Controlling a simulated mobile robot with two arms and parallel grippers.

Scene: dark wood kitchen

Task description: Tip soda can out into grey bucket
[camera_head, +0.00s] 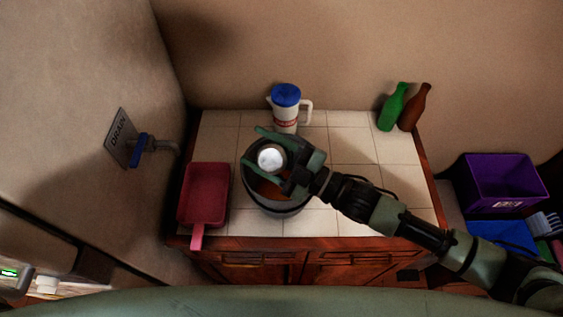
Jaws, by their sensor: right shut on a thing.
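The soda can (271,158) shows as a round silvery end between the fingers of my right gripper (267,149), which is shut on it. The gripper holds the can over the grey bucket (288,208), which stands on the tiled counter. The bucket's inside is partly hidden by the gripper and can; a brownish patch shows inside it. I cannot tell exactly how far the can is tilted or whether anything flows from it. My left gripper is not in view.
A red dustpan (205,193) lies left of the bucket. A white pitcher with a blue lid (286,96) stands behind it. Green (393,107) and brown (414,108) bottles stand at the back right. A purple bin (502,182) is off the counter at right. The counter's right part (355,150) is clear.

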